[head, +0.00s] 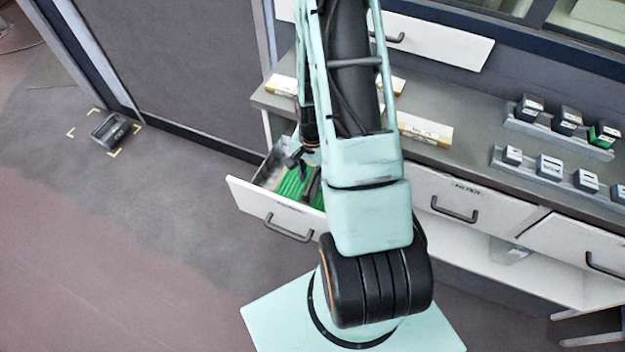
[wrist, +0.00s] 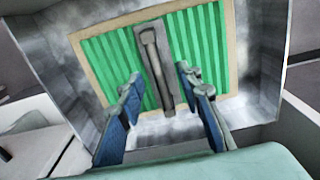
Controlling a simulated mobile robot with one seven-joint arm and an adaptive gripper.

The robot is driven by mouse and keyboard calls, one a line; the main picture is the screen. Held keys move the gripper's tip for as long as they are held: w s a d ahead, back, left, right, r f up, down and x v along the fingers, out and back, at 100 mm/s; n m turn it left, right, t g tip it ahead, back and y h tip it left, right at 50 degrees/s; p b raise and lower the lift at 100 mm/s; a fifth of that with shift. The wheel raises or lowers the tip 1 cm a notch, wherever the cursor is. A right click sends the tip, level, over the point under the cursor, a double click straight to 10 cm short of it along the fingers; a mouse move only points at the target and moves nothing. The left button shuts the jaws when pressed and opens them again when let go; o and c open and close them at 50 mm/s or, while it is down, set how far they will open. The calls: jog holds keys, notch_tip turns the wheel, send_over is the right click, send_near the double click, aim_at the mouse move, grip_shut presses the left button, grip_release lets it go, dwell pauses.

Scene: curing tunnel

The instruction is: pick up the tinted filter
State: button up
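The tinted filter (wrist: 205,45) is a green pleated panel with a tan frame and a grey bar-shaped handle (wrist: 154,62) across its middle. It lies in the open drawer (head: 262,212); in the head view part of the green filter (head: 291,187) shows beside my arm. My gripper (wrist: 160,88) is open, with one blue-padded finger on each side of the handle in the wrist view. I see gaps between the fingers and the handle. In the head view my gripper (head: 302,157) is over the drawer, partly hidden by my arm.
The counter (head: 460,152) above the drawers holds flat tan-edged pieces (head: 425,130) and racks of small blocks (head: 558,135) at right. Closed drawers (head: 450,202) stand to the right. A dark box (head: 111,131) sits on the floor at left; the floor between is clear.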

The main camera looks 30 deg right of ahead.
aim_at(313, 179)
grip_shut()
dwell(0.5)
jog(key=shift+r+p, duration=1.6)
jog(key=shift+r, duration=0.9)
